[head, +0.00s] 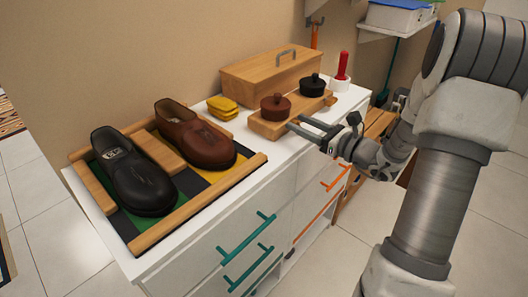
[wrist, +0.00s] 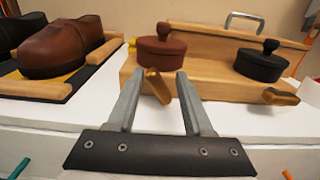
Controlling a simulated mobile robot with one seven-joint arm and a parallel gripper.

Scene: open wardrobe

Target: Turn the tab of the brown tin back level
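The brown tin (head: 276,107) with a knobbed lid stands on a light wooden stand (head: 262,128); it also shows in the wrist view (wrist: 162,50). Its wooden tab (wrist: 157,87) sticks out at the front, tilted steeply with its lower end to the right. My gripper (head: 296,123) is at the front of the stand. In the wrist view its two fingers (wrist: 158,78) are apart, one on each side of the tab, with gaps visible. In the head view the tab is hard to make out near the fingers.
A black tin (wrist: 261,62) stands right on the same stand, its tab (wrist: 280,97) nearly level. A wooden box (head: 270,76) is behind. Left are yellow sponges (head: 222,107) and brown (head: 195,135) and black shoes (head: 133,172) in a tray. A red-handled item (head: 342,70) stands right.

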